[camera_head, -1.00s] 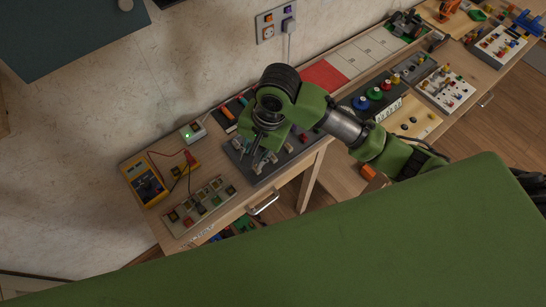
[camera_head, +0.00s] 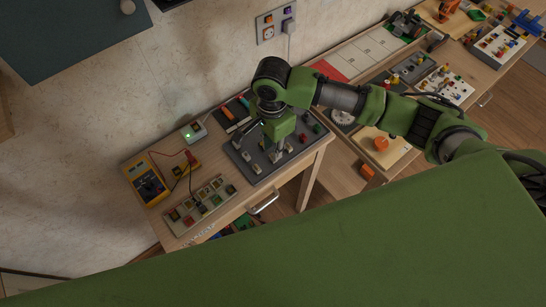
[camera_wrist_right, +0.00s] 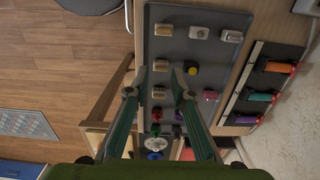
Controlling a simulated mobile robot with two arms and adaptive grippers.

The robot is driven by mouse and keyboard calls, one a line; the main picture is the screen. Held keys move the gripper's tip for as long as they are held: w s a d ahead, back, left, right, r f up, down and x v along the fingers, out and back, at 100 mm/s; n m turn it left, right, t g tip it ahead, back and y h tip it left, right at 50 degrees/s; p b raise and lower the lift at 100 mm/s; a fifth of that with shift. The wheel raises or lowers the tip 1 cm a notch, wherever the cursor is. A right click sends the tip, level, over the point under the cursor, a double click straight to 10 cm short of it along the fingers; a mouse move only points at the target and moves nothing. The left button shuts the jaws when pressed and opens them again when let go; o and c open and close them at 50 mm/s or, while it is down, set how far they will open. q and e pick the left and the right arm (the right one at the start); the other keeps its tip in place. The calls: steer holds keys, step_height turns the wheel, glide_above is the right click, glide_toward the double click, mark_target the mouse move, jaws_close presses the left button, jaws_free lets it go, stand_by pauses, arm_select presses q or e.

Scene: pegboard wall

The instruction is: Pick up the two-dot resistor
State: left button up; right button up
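The dark grey board (camera_head: 256,179) on the bench carries several small components, among them pale blocks (camera_head: 257,168). In the right wrist view the board (camera_wrist_right: 215,60) shows pale blocks (camera_wrist_right: 163,30), a yellow-and-black piece (camera_wrist_right: 190,68) and coloured pieces such as a red one (camera_wrist_right: 156,114). I cannot tell which is the two-dot resistor; no dots can be made out. My right gripper (camera_head: 270,157) points down over the board. In the wrist view its fingers (camera_wrist_right: 157,76) are apart, with pale blocks seen between and beyond them. My left gripper is not in view.
A component tray (camera_head: 208,203) and a yellow multimeter (camera_head: 147,184) with leads lie left of the board. A holder with coloured tools (camera_wrist_right: 262,82) runs along the board's wall side. A white box with a green light (camera_head: 191,132) sits near the wall.

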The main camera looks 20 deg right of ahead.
steer(key=shift+w+d+f+p, duration=0.15)
steer(key=shift+f+p, duration=0.45)
steer(key=shift+f, duration=2.15)
steer(key=c, duration=0.4)
steer(key=shift+r, duration=0.1)
steer(key=shift+c, duration=0.2)
